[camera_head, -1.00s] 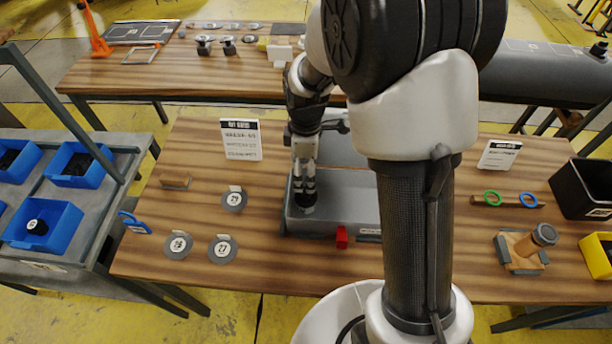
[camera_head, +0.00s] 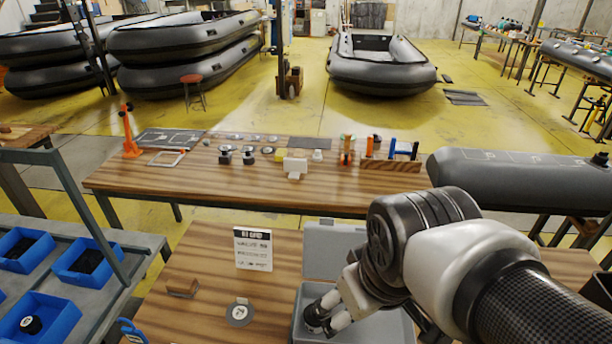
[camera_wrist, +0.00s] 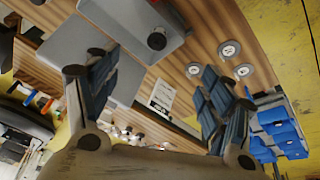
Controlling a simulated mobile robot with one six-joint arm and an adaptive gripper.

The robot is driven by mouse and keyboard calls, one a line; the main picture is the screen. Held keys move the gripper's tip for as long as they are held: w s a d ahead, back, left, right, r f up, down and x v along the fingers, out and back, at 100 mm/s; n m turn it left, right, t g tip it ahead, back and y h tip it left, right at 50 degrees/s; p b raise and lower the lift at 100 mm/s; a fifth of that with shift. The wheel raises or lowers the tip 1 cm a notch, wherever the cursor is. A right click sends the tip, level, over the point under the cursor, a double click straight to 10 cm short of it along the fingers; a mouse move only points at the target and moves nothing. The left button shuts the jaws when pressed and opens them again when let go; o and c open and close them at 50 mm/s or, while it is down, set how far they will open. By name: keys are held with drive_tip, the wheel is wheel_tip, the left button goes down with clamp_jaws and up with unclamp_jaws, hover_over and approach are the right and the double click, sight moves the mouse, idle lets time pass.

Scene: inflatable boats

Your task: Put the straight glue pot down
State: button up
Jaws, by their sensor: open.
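A dark round pot (camera_wrist: 157,41), which I take for the glue pot, stands inside a grey open case (camera_wrist: 120,12) in the wrist view. It lies beyond my open fingers (camera_wrist: 155,88), with a gap between. In the head view my gripper (camera_head: 328,312) is over the left part of the grey case (camera_head: 372,332), with a dark shape (camera_head: 313,318) by its tips that I take for the same pot. The arm hides part of the case. Nothing shows held between the fingers.
A white sign (camera_head: 253,249), a wooden block (camera_head: 183,288) and a numbered disc (camera_head: 240,313) are left of the case. Blue bins (camera_head: 83,261) stand on a side bench. A back table (camera_head: 215,178) carries several small pots and tools.

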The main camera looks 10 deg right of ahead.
drive_tip(key=s+m, duration=0.2)
drive_tip(key=s, duration=0.2)
drive_tip(key=shift+s+d+r+m+t, duration=0.15)
drive_tip(key=shift+s+r+m+t, duration=0.15)
drive_tip(key=shift+m+t, duration=0.1)
